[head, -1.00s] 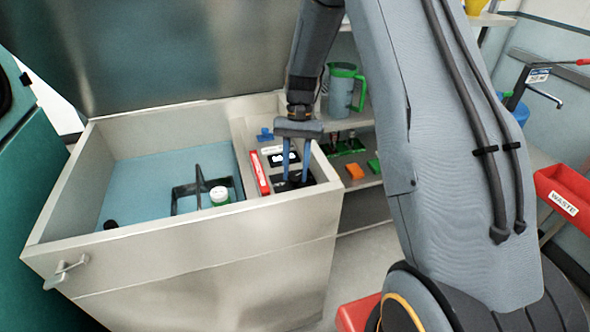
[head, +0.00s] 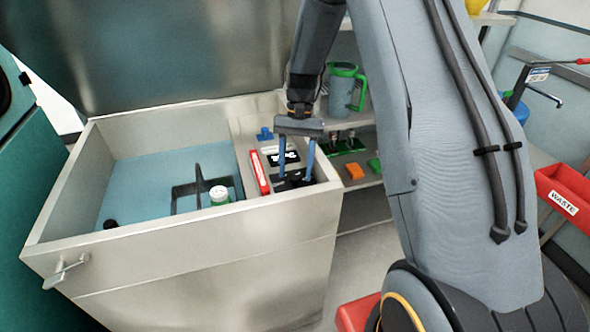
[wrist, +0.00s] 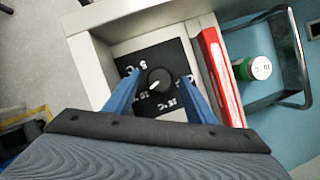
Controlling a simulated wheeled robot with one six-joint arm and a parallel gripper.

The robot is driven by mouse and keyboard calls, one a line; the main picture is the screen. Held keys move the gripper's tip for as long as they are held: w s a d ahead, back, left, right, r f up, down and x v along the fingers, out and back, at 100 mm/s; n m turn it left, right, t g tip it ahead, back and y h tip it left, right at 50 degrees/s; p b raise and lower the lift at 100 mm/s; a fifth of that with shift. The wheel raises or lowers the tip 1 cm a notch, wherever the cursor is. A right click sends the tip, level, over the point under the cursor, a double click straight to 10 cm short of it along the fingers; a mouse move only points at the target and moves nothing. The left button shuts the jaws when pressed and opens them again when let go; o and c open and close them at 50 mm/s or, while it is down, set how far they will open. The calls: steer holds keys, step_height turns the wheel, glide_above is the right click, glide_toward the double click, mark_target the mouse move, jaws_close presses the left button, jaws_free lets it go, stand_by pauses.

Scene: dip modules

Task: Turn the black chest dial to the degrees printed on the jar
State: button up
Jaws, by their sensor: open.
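The black dial (wrist: 159,81) sits on a black panel (wrist: 135,66) with white degree markings; its white pointer mark faces lower left in the wrist view. In the head view the panel (head: 296,185) is at the chest's right end, and the dial is hard to make out. My gripper (wrist: 160,80) is open, its blue fingers on either side of the dial; I cannot tell whether they touch it. It also shows in the head view (head: 295,177). The jar (head: 219,195) is green with a white lid; the lid print (wrist: 261,68) is upside down and looks like 15°C.
The open chest (head: 150,234) has a blue-floored well. A dark wire frame (head: 187,200) stands beside the jar. A red strip (head: 260,172) lies between well and panel. A small display (head: 283,158) and a blue knob (head: 265,134) are behind the dial. A jug (head: 342,92) stands on a shelf.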

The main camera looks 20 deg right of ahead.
steer(key=b+v, duration=0.2)
steer(key=v, duration=0.5)
steer(key=shift+r, duration=0.2)
steer(key=s+a+n+t+h, duration=0.2)
steer(key=s+n+t, duration=0.3)
steer(key=s, duration=1.5)
steer(key=shift+n, duration=0.3)
steer(key=shift+s+f, duration=0.15)
